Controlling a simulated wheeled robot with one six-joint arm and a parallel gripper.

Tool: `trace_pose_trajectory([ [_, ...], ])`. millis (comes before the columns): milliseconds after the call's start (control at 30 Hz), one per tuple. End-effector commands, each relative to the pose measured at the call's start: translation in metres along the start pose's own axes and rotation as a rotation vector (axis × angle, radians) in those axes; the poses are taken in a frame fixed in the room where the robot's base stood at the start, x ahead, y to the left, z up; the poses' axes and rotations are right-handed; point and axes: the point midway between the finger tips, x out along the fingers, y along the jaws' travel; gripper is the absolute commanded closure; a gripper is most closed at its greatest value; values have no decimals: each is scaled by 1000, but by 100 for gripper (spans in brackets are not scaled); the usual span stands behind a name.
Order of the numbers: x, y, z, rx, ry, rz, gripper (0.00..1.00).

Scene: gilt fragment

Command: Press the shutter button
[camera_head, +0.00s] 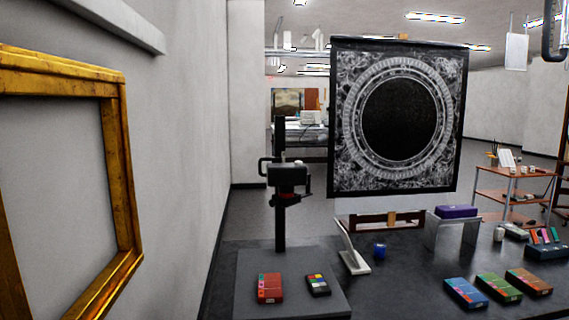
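A black camera (287,178) is mounted on a dark upright column (280,225) of a copy stand, left of the picture's middle. A dark loop-shaped handle or bracket sits at its left side. The shutter button is too small to make out. The stand's grey baseboard (250,262) carries a red box (269,287) and a small dark card with coloured patches (318,284). My gripper is not seen in this view.
A gilt frame (122,165) hangs on the left wall. A large black-and-white ornamental panel (345,183) stands behind the dark table (400,275). Blue, green and orange boxes lie at the table's right. A purple box (456,211) rests on a raised stand. A trolley (510,178) stands at the right.

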Motion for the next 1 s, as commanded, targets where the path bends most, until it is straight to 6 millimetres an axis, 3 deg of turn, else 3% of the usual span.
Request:
trace_pose_trajectory([
  [267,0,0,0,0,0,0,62],
  [467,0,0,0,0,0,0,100],
  [1000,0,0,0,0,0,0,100],
])
